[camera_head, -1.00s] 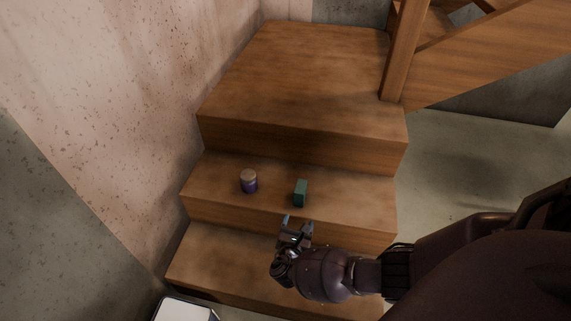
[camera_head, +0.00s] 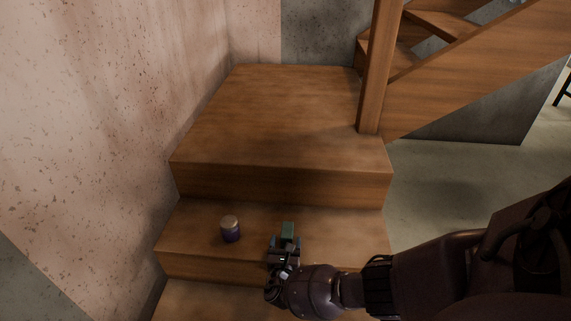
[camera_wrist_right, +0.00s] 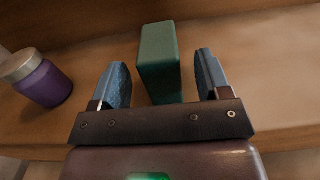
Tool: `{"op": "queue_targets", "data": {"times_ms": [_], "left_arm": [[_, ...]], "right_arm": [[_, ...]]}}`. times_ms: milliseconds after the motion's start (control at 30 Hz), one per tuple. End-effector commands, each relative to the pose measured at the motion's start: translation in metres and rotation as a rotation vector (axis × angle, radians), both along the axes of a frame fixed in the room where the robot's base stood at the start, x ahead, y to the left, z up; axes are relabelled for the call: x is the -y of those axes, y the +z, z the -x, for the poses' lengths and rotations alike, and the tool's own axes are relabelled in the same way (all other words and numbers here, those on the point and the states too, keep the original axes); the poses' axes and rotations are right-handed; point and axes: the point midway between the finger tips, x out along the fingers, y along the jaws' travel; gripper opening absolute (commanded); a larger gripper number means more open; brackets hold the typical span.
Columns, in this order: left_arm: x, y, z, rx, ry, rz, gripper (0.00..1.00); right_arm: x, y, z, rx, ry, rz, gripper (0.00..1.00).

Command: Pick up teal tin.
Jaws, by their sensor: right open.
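The teal tin (camera_head: 288,229) is a small upright block on the middle wooden step. In the right wrist view the tin (camera_wrist_right: 159,60) stands between the two blue-padded fingers of my right gripper (camera_wrist_right: 163,83), with a gap on each side. My right gripper (camera_head: 285,243) is open and sits at the near side of the tin in the head view, hiding its lower part. My left gripper is not in view.
A purple jar with a pale lid (camera_head: 231,229) stands on the same step, left of the tin; it also shows in the right wrist view (camera_wrist_right: 42,82). A higher step (camera_head: 280,115) rises behind. A wooden post (camera_head: 378,70) stands at the right, and a wall (camera_head: 90,130) at the left.

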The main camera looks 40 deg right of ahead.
Motion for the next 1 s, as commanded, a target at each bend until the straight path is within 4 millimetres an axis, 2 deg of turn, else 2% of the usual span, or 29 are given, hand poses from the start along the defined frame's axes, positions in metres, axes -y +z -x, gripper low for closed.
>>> {"op": "queue_targets", "data": {"times_ms": [33,200,500,867,1000], "left_arm": [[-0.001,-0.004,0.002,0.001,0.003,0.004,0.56],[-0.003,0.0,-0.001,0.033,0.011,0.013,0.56],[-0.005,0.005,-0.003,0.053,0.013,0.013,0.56],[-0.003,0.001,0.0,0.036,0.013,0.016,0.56],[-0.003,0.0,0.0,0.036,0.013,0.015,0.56]], "right_arm": [[0.007,-0.007,-0.002,-0.007,0.0,0.001,0.7],[0.02,-0.004,-0.014,-0.004,0.0,0.001,0.7],[0.022,-0.002,-0.018,-0.002,0.0,-0.001,0.7],[0.022,-0.002,-0.017,-0.002,0.0,-0.001,0.15],[0.022,-0.002,-0.017,-0.002,0.0,-0.001,0.15]]}}
